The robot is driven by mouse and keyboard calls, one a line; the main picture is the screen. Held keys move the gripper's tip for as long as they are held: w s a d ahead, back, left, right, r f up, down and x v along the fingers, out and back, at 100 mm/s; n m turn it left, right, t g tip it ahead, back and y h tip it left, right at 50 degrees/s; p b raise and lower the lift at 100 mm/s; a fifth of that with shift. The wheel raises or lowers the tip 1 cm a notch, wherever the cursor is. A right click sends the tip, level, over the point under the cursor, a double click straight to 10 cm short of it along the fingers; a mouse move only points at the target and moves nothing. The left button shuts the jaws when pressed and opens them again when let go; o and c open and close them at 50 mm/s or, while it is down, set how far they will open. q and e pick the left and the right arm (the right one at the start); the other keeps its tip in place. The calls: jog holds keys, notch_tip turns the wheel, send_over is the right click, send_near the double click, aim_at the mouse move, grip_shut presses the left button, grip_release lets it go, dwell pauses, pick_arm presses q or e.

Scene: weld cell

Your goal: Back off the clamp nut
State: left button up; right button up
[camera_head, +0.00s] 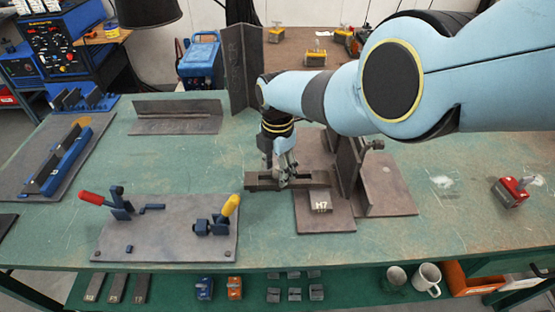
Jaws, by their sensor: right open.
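My right gripper (284,172) comes in from the right and points down over a dark metal bar (317,180). Its fingers are open at the bar; I cannot tell whether they touch it. The bar lies level beside an upright steel bracket (350,160) on a brown base plate (388,195). A small dark knob or nut-like part (376,145) sticks out at the bracket's right side; I cannot tell for sure that it is the clamp nut. A block marked M7 (321,200) lies in front of the bracket. My left gripper is not in view.
A fixture plate (165,243) with red- and yellow-handled toggle clamps lies front left. An angle steel (178,118) stands behind it, with a tall dark plate (241,65) at the back. A red-topped device (511,192) stands right. The green table (450,225) is mostly clear there.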

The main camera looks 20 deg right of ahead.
jog(key=shift+w+r, duration=0.1)
jog(key=shift+r, duration=0.65)
notch_tip(320, 180, up, 10)
jog(key=shift+r, duration=0.2)
